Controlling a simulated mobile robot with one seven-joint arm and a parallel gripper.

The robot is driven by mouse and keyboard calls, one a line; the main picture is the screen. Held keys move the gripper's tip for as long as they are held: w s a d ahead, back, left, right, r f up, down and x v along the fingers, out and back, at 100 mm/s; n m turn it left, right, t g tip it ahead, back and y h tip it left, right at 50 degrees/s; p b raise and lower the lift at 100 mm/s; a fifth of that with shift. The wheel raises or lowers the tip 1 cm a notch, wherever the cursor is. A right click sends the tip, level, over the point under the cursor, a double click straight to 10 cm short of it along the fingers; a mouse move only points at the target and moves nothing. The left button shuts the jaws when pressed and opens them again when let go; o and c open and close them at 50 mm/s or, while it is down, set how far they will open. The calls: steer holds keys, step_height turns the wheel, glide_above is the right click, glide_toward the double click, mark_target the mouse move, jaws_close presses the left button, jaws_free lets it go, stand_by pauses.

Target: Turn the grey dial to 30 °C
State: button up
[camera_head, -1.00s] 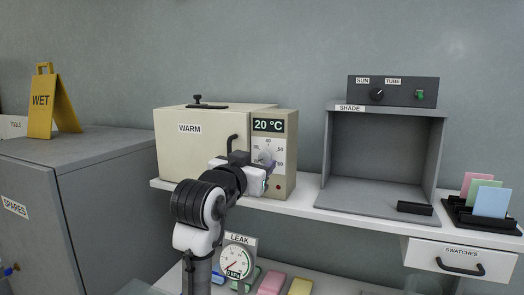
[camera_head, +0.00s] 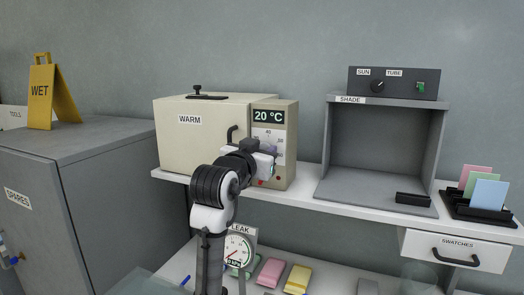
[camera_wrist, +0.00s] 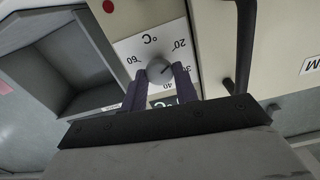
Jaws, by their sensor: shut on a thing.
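The warm cabinet (camera_head: 190,150), a cream box labelled WARM, has a control panel at its right with a display (camera_head: 268,116) reading 20 °C. The round grey dial (camera_wrist: 159,70) sits on a white scale plate (camera_wrist: 140,45), which appears upside down in the wrist view. My gripper (camera_wrist: 159,84) is shut on the dial, with one dark finger on each side of it. A short dark mark on the dial points roughly towards the 20. In the head view my gripper (camera_head: 265,160) covers most of the dial and the lower scale.
A black door handle (camera_head: 232,134) stands out close beside the panel; it also shows near my gripper in the wrist view (camera_wrist: 243,45). A red button (camera_wrist: 108,6) is on the panel. The open SHADE box (camera_head: 385,150) stands to the right on the white shelf (camera_head: 310,190).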

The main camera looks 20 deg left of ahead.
steer(key=shift+m+b, duration=0.3)
steer(key=m+b, duration=0.6)
steer(key=m, duration=0.5)
steer(key=shift+d+f, duration=0.1)
stand_by(0.5)
steer(key=o, duration=1)
steer(key=shift+c, duration=0.2)
steer(key=s+b, duration=0.4)
steer(key=s, duration=0.9)
steer(key=shift+s+a+b, duration=0.25)
steer(key=shift+s+b, duration=0.15)
